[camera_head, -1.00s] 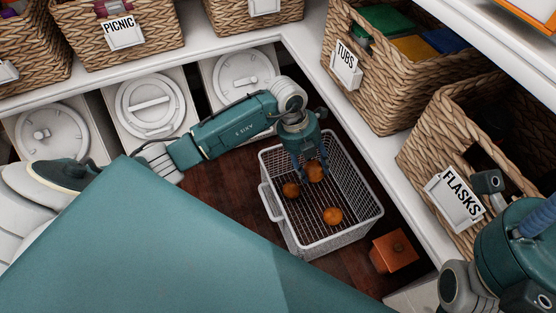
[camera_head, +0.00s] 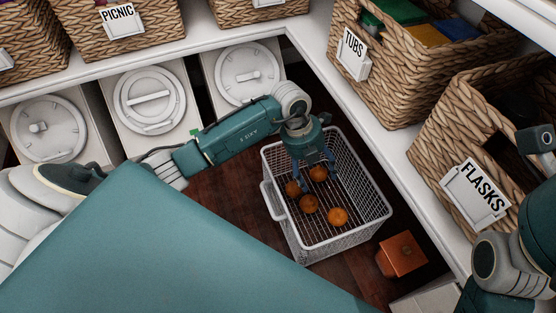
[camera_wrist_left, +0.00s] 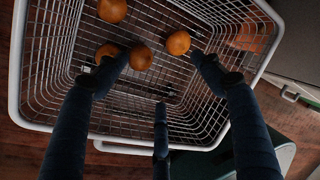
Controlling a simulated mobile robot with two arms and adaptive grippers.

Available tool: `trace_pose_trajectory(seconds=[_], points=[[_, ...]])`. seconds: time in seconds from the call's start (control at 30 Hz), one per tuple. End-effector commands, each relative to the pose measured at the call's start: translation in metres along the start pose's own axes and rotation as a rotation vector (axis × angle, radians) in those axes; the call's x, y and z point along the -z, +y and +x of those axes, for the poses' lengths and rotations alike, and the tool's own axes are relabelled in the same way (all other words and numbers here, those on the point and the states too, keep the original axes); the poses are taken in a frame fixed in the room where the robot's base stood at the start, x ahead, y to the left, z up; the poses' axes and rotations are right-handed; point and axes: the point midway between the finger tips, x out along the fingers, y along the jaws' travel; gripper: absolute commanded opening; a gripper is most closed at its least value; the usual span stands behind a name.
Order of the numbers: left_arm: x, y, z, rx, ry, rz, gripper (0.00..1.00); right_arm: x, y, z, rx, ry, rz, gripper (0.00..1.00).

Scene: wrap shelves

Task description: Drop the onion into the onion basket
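The onion basket is a white wire basket (camera_head: 354,235) on the dark wood floor, and its rim (camera_wrist_left: 20,75) and mesh fill the left wrist view. Several brown-orange onions lie on its bottom, among them one onion (camera_head: 309,203) near the middle and another (camera_head: 337,216) nearer the front. In the left wrist view one onion (camera_wrist_left: 178,42) lies near a fingertip and others lie farther left. My left gripper (camera_head: 315,176) points down into the basket. Its fingers are spread, with nothing held between them in the left wrist view (camera_wrist_left: 156,80). My right gripper cannot be seen; only my right arm shows at the lower right.
An orange-brown box (camera_head: 401,255) stands on the floor right of the wire basket. White round-lidded bins (camera_head: 150,98) line the back left. Wicker baskets labelled TUBS (camera_head: 395,85) and FLASKS (camera_head: 440,140) sit on the white shelf at right.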

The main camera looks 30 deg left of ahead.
Motion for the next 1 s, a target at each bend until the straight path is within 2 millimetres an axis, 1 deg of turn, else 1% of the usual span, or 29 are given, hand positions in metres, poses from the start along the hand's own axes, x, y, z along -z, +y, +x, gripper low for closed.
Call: trace_pose_trajectory(seconds=[0.17, 0.27, 0.37, 0.6, 0.7, 0.83, 1.0], points=[[0.0, 0.0, 0.0, -0.001, 0.0, 0.0, 0.67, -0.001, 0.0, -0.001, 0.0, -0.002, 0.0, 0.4], [-0.001, 0.0, -0.006, -0.001, -0.002, 0.0, 0.67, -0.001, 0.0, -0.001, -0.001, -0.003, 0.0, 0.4], [-0.002, 0.0, -0.02, 0.001, -0.003, 0.001, 0.67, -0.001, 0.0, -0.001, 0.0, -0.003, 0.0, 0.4], [-0.002, 0.0, -0.071, 0.0, -0.005, 0.002, 0.67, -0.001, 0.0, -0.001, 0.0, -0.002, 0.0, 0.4], [-0.001, 0.0, -0.091, 0.0, -0.004, 0.002, 0.67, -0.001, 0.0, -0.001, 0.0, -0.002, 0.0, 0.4], [-0.001, 0.0, -0.109, 0.0, -0.003, 0.0, 0.67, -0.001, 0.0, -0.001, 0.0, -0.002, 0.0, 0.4], [0.0, 0.0, -0.119, 0.0, 0.0, 0.0, 0.67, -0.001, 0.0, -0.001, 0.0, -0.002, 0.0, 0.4]])
